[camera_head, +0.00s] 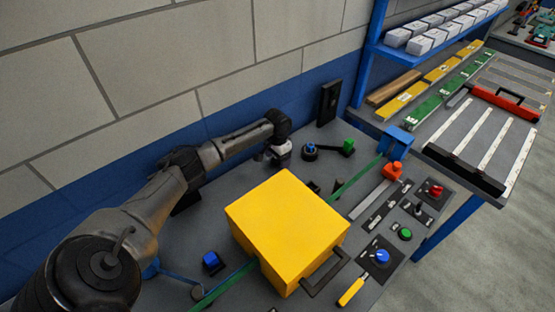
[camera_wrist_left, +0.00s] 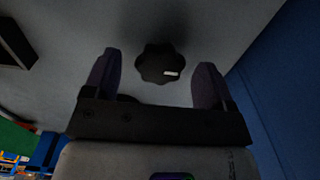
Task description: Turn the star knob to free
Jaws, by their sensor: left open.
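The star knob (camera_wrist_left: 161,62) is black and lobed, with a small white mark towards the lower right of its face in the left wrist view. It stands on a grey panel. My left gripper (camera_wrist_left: 156,76) is open, with one finger on each side of the knob and a visible gap to each; I cannot tell whether the fingertips reach down beside it. In the head view my left gripper (camera_head: 278,159) is at the back of the grey bench, and it hides the knob there. My right gripper is not in view.
A large yellow box (camera_head: 290,225) with a dark handle stands in front of my left gripper. A blue knob (camera_head: 309,148) and a green part (camera_head: 348,146) are close on its right. A black upright box (camera_head: 328,102) stands behind, near the wall. Several red, green and blue controls fill the right side.

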